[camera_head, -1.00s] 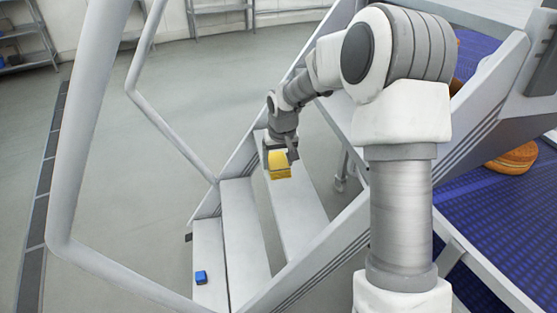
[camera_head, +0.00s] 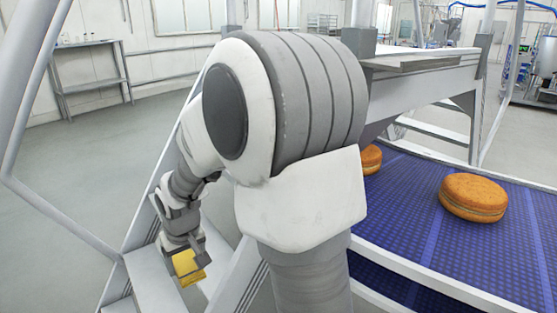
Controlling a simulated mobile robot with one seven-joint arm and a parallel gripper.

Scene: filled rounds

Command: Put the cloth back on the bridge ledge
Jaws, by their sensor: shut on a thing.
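My gripper (camera_head: 187,252) is at the lower left, pointing down and shut on a yellow cloth (camera_head: 188,270). The cloth hangs above the light grey steps of the stair and looks clear of them. The upper part of the cloth is hidden by the gripper. A flat grey ledge (camera_head: 425,63), which looks like the bridge ledge, is at the upper right, well away from my gripper. My arm hides part of what lies behind it.
A blue conveyor belt (camera_head: 410,205) on the right carries a round filled cake (camera_head: 472,197) and another partly hidden one (camera_head: 371,159). White rails (camera_head: 60,225) stand at the left. A grey shelf (camera_head: 88,80) is by the back wall; open floor lies before it.

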